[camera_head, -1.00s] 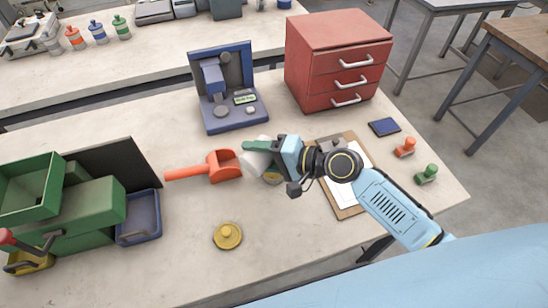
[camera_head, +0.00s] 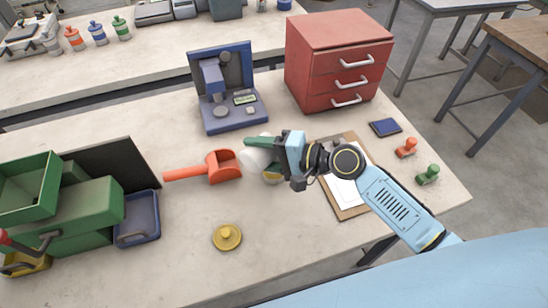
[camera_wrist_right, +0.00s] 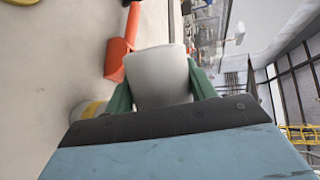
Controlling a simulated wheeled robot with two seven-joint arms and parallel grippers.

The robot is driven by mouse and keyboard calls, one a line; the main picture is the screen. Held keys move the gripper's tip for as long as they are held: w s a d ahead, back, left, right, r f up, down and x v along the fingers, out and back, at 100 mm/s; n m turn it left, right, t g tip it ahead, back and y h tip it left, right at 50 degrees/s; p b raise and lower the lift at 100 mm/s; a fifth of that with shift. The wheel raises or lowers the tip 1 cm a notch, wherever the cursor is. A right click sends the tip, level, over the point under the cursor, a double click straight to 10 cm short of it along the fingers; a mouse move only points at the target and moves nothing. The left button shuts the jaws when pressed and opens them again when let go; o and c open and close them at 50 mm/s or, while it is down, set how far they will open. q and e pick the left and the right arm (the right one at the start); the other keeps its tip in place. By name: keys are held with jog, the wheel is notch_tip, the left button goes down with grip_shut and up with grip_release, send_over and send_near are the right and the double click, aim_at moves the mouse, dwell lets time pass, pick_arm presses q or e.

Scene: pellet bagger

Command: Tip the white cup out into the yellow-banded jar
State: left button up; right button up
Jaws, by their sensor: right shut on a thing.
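The white cup (camera_head: 256,158) is held in my right gripper (camera_head: 262,146), whose green fingers are shut on it. In the right wrist view the cup (camera_wrist_right: 158,78) sits between the two green fingers (camera_wrist_right: 160,90). The cup looks strongly tilted in the head view. The yellow-banded jar (camera_head: 272,177) stands on the table just below the cup and gripper, mostly hidden by them. Part of the jar shows in the right wrist view (camera_wrist_right: 88,110). Whether anything is falling from the cup cannot be seen. My left gripper is not in view.
An orange scoop (camera_head: 222,167) lies just left of the cup. A yellow lid (camera_head: 227,236) lies nearer the front edge. A blue device (camera_head: 232,112) and red drawers (camera_head: 335,70) stand behind. A clipboard (camera_head: 350,208) lies under my right arm. Green bins (camera_head: 85,210) are at left.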

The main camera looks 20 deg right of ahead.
jog(key=shift+w+d+f+m+y+b, duration=0.2)
jog(key=shift+f+m+y+b, duration=0.3)
jog(key=shift+b, duration=0.7)
jog(key=shift+w+d+r+m+y+b, duration=0.25)
jog(key=shift+d+m+y+b, duration=0.2)
jog(key=shift+m+b, duration=0.4)
jog(key=shift+w+d+r+m+y+b, duration=0.15)
jog(key=shift+d+r+m+y+b, duration=0.25)
jog(key=shift+m, duration=0.75)
dwell(2.0)
jog(key=shift+a+f, duration=0.1)
jog(key=shift+a, duration=0.05)
